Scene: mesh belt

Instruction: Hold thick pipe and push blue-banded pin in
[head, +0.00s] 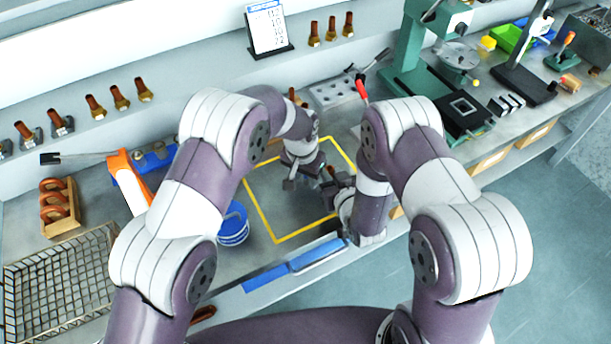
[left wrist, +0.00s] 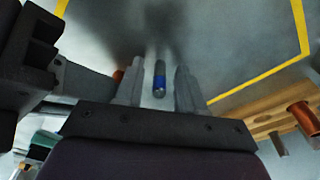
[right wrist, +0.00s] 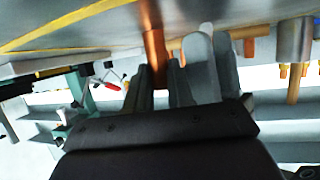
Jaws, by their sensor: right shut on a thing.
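My right gripper (right wrist: 158,85) is shut on a copper-coloured thick pipe (right wrist: 154,45), which stands out beyond its fingertips. My left gripper (left wrist: 158,88) is open around a slim metal pin with a blue band (left wrist: 159,82). A narrow gap shows on each side of the pin. Two pale rounded fingers beside the pipe in the right wrist view look like my left gripper's. In the head view, my left gripper (head: 300,182) and right gripper (head: 338,188) are close together over the yellow-outlined square. Pipe and pin are hard to make out there, and I cannot tell whether they touch.
A blue tub (head: 232,224) stands left of the yellow square (head: 277,240). A wire basket (head: 62,280) and a wooden rack of copper rings (head: 59,207) are further left. A grey block with holes (head: 333,94) and a green press (head: 415,60) stand behind. Copper fittings line the back ledge.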

